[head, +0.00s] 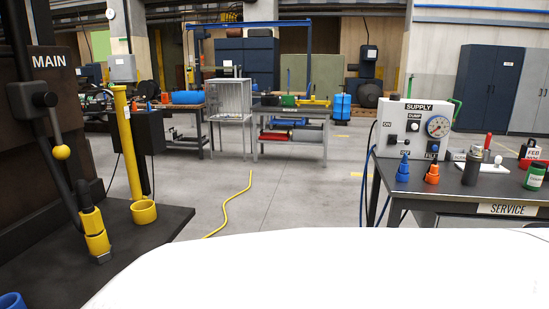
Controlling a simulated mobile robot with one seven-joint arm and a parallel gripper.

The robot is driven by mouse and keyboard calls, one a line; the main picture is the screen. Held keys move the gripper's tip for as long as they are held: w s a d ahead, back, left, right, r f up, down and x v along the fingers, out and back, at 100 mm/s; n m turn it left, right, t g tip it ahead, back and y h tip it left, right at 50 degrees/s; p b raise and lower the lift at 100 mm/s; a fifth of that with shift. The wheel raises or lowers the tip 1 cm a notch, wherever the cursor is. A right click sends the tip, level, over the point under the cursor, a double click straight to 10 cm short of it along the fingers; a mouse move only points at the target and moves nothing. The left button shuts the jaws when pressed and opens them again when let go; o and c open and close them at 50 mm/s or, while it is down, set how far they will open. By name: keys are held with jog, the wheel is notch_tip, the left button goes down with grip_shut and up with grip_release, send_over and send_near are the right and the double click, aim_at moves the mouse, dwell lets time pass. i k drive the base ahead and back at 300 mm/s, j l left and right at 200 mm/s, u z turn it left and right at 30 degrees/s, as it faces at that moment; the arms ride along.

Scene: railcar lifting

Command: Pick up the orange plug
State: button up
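The orange plug (432,174) stands upright on the dark service table (455,192) at the right, near its front edge. It has a wide ribbed base and a narrower top. A similar blue plug (403,171) stands just to its left, a little apart. My gripper is not in view.
The grey SUPPLY box (414,127) with a gauge stands behind the plugs. A dark cylinder (472,168) and a green can (534,177) stand to the right. A yellow hose (229,205) lies on the open floor. A MAIN panel with a yellow-knobbed lever (61,152) is at left.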

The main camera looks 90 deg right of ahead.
aim_at(433, 170)
jog(key=z, duration=3.7)
jog(key=i+l, duration=0.2)
jog(key=i, duration=0.45)
jog(key=i+l, duration=0.15)
jog(key=i, duration=0.5)
jog(key=i+l, duration=0.2)
jog(key=i, duration=0.4)
jog(key=i+l, duration=0.2)
jog(key=i, duration=0.45)
